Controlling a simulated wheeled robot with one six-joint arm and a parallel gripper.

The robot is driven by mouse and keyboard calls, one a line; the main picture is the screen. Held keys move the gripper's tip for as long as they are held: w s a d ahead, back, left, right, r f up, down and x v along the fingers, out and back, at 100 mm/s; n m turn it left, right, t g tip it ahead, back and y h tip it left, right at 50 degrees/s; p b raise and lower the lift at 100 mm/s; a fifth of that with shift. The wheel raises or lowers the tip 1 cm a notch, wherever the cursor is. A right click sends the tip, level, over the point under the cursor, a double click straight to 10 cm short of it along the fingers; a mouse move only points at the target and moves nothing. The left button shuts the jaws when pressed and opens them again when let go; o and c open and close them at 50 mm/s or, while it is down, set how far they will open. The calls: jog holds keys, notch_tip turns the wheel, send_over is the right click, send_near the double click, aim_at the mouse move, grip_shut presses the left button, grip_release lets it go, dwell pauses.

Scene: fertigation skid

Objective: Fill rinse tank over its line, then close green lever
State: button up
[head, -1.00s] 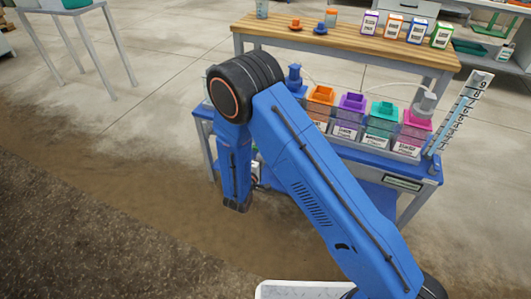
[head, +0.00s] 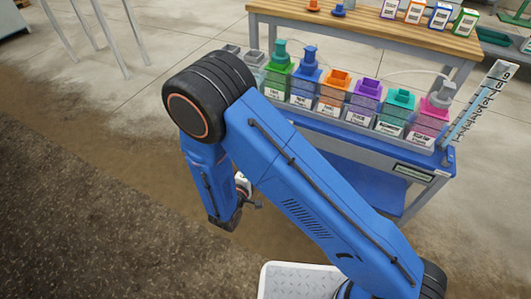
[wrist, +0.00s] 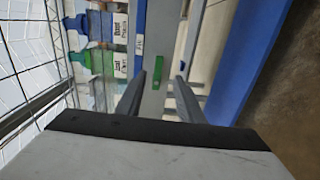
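Several coloured tanks stand in a row on the blue skid (head: 425,160), among them a green tank (head: 278,76), an orange tank (head: 333,92) and a pink tank (head: 430,122). The labels are too small to read, so I cannot tell which is the rinse tank. In the wrist view, a small green piece (wrist: 157,72), which looks like the green lever, sits on a grey rail. My gripper (wrist: 156,92) is open and empty, with the green piece seen beyond and between its fingers. In the head view my arm hides the gripper's fingers.
A graduated gauge (head: 482,104) leans at the skid's right end. A wooden bench (head: 370,34) with several small boxes stands behind. In the wrist view a wire mesh (wrist: 25,60) is at left.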

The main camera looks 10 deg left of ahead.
jog(key=shift+v, duration=1.1)
dwell(2.9)
